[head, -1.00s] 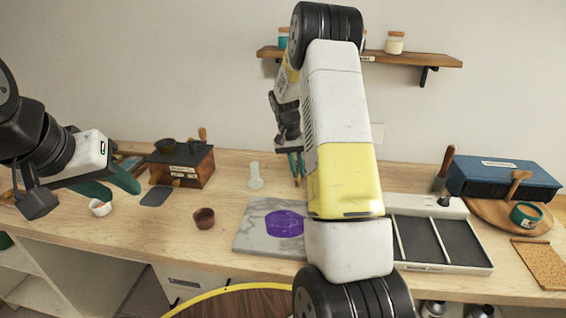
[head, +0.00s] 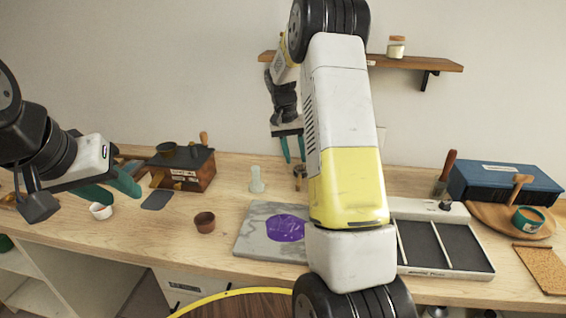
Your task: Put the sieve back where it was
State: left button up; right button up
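My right gripper (head: 294,150) hangs above the back of the bench, left of my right forearm. Its two teal fingers are apart with nothing between them. Just below its tips a small dark-rimmed metallic object (head: 299,173) stands on the bench, partly hidden by my arm; it may be the sieve, but it is too small to tell. My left gripper (head: 118,190) is open and empty over the left of the bench, near a small white bowl (head: 101,211).
A marble slab (head: 250,238) with a purple patch (head: 286,228) lies in the middle. A clear flask (head: 257,180), brown cup (head: 204,222) and wooden box (head: 196,172) stand left. A compartment tray (head: 440,272) and blue case (head: 505,182) are right. A shelf (head: 425,64) hangs above.

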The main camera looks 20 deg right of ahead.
jog(key=s+a+r+n+t+y, duration=0.1)
jog(key=s+a+r+t, duration=0.1)
jog(key=s+a+r, duration=0.35)
jog(key=s+a+r+n+t+y, duration=0.1)
jog(key=s+a+r+n+t, duration=0.1)
jog(key=s+r, duration=0.7)
jog(key=s+a+r+n+t+y, duration=0.1)
jog(key=s+a, duration=0.1)
jog(key=s, duration=0.5)
jog(key=s+a+r+n+t+y, duration=0.1)
jog(key=s+a+t, duration=0.1)
jog(key=s, duration=0.6)
jog(key=shift+a+n, duration=0.4)
jog(key=shift+a, duration=0.4)
